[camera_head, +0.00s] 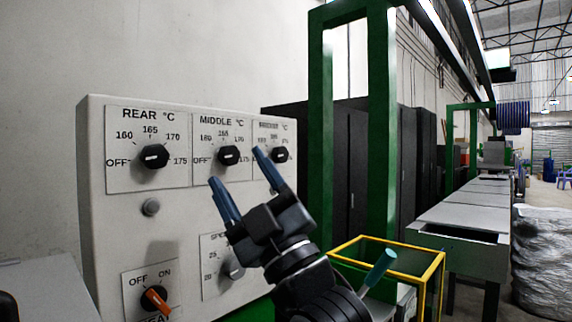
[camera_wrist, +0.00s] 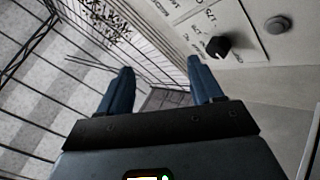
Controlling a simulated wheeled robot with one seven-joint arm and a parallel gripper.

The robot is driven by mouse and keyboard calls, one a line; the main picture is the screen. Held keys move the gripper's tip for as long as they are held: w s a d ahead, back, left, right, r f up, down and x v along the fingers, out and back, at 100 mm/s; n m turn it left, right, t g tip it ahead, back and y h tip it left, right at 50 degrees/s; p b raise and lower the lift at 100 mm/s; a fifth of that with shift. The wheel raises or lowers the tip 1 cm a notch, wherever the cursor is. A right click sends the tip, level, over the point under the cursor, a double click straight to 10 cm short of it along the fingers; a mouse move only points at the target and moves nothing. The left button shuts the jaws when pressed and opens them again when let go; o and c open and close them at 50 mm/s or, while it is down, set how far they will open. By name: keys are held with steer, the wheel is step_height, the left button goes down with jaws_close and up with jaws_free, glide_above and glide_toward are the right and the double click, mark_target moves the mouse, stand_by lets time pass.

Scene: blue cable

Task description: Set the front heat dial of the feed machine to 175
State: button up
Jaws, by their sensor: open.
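The machine's control panel (camera_head: 185,215) is a light box with three black heat dials in a row.
Lower on the panel are an orange OFF/ON switch (camera_head: 155,299), a partly hidden speed dial (camera_head: 234,268) and a round grey button (camera_head: 151,207). A green post (camera_head: 381,130) and a yellow-framed box (camera_head: 425,262) stand to the right of the panel.

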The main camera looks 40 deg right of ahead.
step_height(320, 180, up, 8)
steer(key=w+d+n+g+y, duration=0.1)
steer(key=w+n+g+y, duration=0.1)
steer(key=n+y, duration=0.8)
steer(key=n+g+h, duration=0.7)
steer(key=n+h, duration=0.3)
steer(key=n, duration=0.5)
glide_toward(284, 156)
steer(key=w, duration=0.2)
steer(key=shift+w+a+r+p, duration=0.15)
steer(key=shift+w+p, duration=0.55)
steer(key=shift+w, duration=1.1)
steer(key=shift+w+a+p, duration=0.15)
steer(key=shift+w+p, duration=0.5)
steer(key=shift+w, duration=1.15)
steer(key=shift+c, duration=0.4)
steer(key=c, duration=1)
